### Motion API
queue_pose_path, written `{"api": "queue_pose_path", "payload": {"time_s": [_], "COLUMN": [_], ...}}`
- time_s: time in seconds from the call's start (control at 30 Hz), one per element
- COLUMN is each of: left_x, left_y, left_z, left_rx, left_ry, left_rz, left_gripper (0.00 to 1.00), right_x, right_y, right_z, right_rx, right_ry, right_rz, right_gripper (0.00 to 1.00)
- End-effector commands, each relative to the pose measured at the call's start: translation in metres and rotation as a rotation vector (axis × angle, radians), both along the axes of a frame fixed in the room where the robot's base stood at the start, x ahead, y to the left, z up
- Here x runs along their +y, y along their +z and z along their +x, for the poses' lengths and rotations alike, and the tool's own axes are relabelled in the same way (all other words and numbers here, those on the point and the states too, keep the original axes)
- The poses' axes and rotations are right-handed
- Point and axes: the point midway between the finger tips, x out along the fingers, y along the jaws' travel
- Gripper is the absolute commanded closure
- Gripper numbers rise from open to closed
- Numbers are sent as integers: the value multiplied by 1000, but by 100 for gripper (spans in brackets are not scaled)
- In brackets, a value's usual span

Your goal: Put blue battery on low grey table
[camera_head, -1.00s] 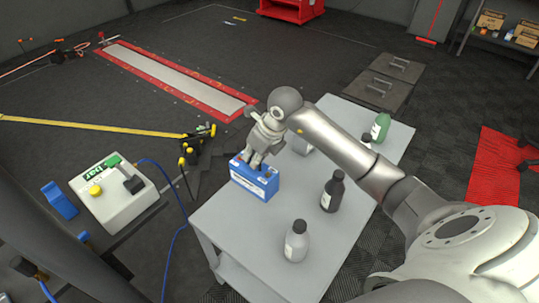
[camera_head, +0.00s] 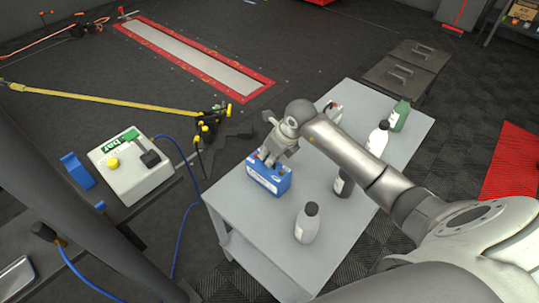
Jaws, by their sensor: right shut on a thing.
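The blue battery (camera_head: 266,179) is at the left part of the low grey table (camera_head: 262,225). My right gripper (camera_head: 272,160) is above it, shut on its top. I cannot tell whether the battery's base touches the tabletop or is slightly above it. My left gripper is not in view.
A grey bottle (camera_head: 307,222) stands near the battery on the table. A dark bottle (camera_head: 343,184) is partly hidden behind my arm. A white bottle (camera_head: 378,138) and a green bottle (camera_head: 400,116) stand at the far right. A control box (camera_head: 132,172) is on the left.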

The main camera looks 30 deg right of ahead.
Motion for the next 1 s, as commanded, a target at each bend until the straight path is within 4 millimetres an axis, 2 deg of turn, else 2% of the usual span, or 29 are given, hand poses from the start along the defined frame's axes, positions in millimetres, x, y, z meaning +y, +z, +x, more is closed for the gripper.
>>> {"api": "queue_pose_path", "payload": {"time_s": [0.03, 0.17, 0.2, 0.57, 0.67, 1.0], "left_x": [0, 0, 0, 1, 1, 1], "left_y": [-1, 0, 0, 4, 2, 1], "left_z": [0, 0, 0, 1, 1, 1], "left_rx": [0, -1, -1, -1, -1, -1], "left_ry": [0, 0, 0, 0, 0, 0], "left_rz": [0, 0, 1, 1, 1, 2], "left_gripper": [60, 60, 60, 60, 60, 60], "right_x": [0, 0, 0, 0, -3, -15], "right_y": [-1, -1, -1, 5, 16, 82], "right_z": [0, 0, 0, 0, -4, -30], "right_rx": [0, 1, 1, 0, -3, -3], "right_ry": [0, 0, 0, -1, -1, 0], "right_rz": [0, 0, 0, 0, 0, -2], "right_gripper": [88, 71, 70, 70, 70, 70]}}
